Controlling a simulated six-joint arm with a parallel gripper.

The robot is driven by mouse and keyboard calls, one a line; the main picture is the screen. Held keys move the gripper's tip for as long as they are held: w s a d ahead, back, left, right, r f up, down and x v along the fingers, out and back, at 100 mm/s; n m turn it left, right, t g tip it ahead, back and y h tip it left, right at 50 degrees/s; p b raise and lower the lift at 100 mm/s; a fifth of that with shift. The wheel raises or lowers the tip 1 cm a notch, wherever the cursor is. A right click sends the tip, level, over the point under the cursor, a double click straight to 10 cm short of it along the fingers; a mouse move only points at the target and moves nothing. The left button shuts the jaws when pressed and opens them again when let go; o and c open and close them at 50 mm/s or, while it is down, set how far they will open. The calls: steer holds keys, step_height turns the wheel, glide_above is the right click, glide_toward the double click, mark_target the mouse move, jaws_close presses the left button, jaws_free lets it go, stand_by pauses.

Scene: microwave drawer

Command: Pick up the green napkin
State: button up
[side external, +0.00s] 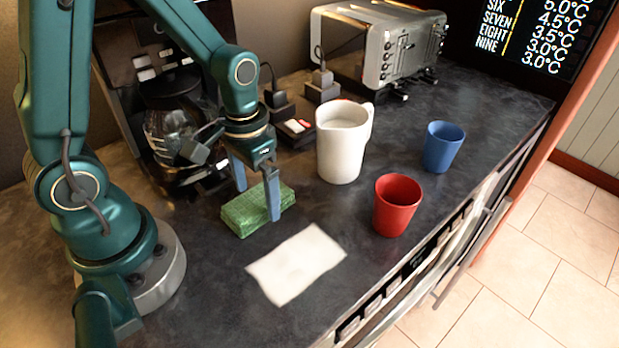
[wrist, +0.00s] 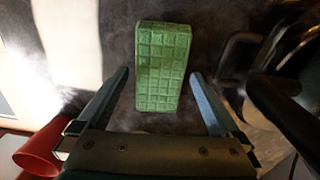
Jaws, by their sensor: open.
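The green napkin (side external: 246,212) is a folded, thick block with a quilted grid pattern, lying flat on the dark counter. My gripper (side external: 256,202) is over it, fingers pointing down, one finger on the near side and one toward the far side in the side view. In the wrist view the napkin (wrist: 162,68) lies upright in the picture between the two blue fingers of my gripper (wrist: 160,80), with a gap on each side. The gripper is open and empty. How far the fingertips are above the counter is hard to tell.
A white napkin (side external: 296,263) lies in front of the green one. A white pitcher (side external: 340,150), a red cup (side external: 396,205) and a blue cup (side external: 441,147) stand to the right. A coffee maker (side external: 170,115) stands behind, a toaster (side external: 385,45) farther back. The counter edge is at front right.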

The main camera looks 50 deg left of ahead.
mark_target(257, 199)
steer(key=shift+f, duration=0.25)
steer(key=c, duration=1.2)
step_height(257, 199, up, 10)
steer(key=shift+r, duration=0.1)
